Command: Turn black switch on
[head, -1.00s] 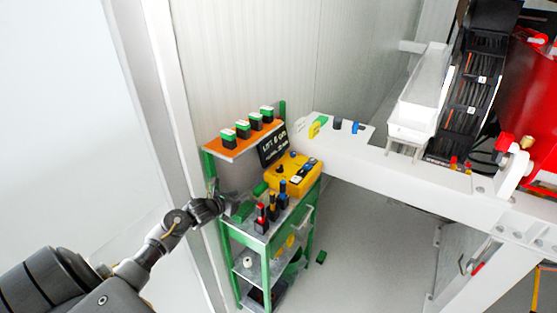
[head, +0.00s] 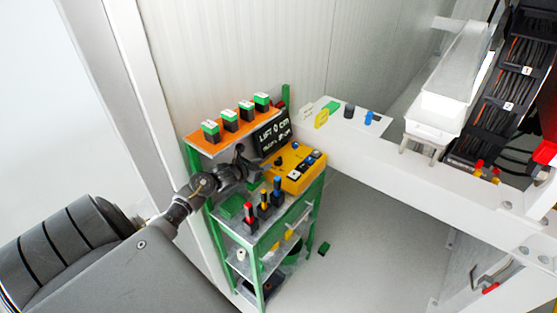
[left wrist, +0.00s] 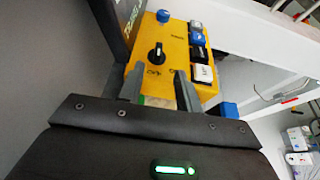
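The yellow control box (head: 291,181) stands on the green shelf unit. Its black switch (left wrist: 156,52) is a rotary knob with a white mark, centred on the yellow face in the left wrist view. The knob also shows small in the head view (head: 278,161). My left gripper (left wrist: 158,80) is open, with its two fingers apart. The fingertips are on the near side of the knob, one to each side, and I see no contact. In the head view the left gripper (head: 250,168) is just left of the box. My right gripper is not in view.
A dark display panel (head: 272,134) stands behind the box, close to the left gripper. Black, blue and white buttons (left wrist: 201,55) line the box's right side. Upright coloured-top tools (head: 263,200) stand in front on the shelf. A white beam (head: 400,165) runs to the right.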

